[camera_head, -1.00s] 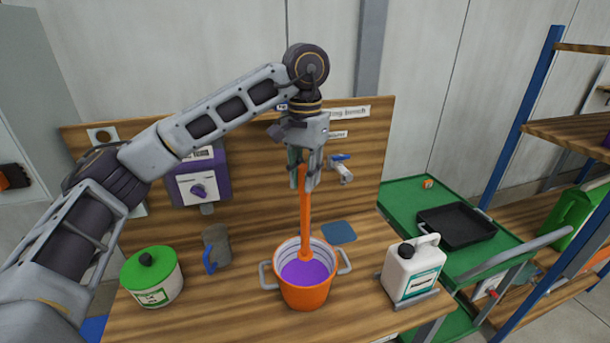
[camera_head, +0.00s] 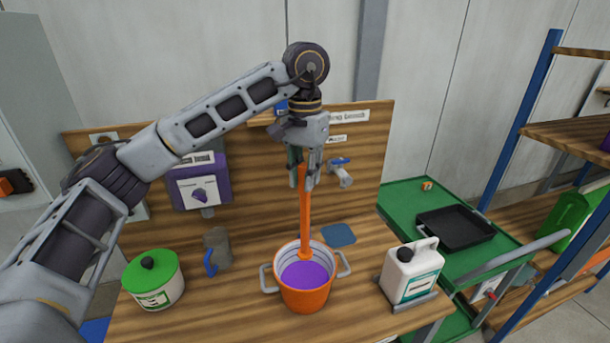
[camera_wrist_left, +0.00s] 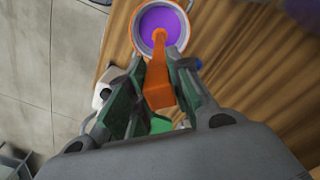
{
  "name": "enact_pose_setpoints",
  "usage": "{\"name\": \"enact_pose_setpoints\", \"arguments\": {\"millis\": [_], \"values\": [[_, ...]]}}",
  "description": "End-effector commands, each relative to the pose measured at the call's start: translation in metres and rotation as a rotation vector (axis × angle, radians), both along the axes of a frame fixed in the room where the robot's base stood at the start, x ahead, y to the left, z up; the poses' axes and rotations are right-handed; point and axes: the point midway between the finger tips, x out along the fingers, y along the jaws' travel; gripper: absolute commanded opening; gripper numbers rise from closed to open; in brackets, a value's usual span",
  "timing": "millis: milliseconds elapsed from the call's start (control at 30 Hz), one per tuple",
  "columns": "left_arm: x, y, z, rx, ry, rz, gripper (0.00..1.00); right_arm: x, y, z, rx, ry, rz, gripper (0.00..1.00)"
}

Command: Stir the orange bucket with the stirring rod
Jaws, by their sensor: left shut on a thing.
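The orange bucket (camera_head: 306,298) stands upright on the wooden bench, with purple liquid inside and grey handles at its sides. It also shows in the left wrist view (camera_wrist_left: 137,35). My left gripper (camera_head: 305,178) is above the bucket and shut on the top of the orange stirring rod (camera_head: 305,215). The rod hangs nearly upright, and its wider lower end is inside the bucket at the back, at or near the liquid. The left wrist view shows the rod (camera_wrist_left: 158,85) between the green finger pads. My right gripper is not in view.
A green-lidded white pot (camera_head: 153,285) and a grey mug (camera_head: 217,250) stand left of the bucket. A white jug (camera_head: 410,272) is to the right. A blue square pad (camera_head: 339,234) lies behind. A tap (camera_head: 341,170) is on the back panel. A green cart (camera_head: 400,200) stands at right.

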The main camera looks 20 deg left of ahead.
Motion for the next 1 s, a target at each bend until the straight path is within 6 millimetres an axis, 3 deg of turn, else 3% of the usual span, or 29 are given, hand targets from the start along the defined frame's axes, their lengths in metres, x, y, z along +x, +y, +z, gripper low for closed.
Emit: {"name": "enact_pose_setpoints", "arguments": {"millis": [500, 1000], "values": [[0.000, 0.000, 0.032, 0.000, 0.000, 0.000, 0.00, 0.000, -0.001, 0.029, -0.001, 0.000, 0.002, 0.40], [0.000, 0.000, 0.033, 0.000, 0.000, 0.000, 0.00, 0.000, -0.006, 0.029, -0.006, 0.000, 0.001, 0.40]]}}
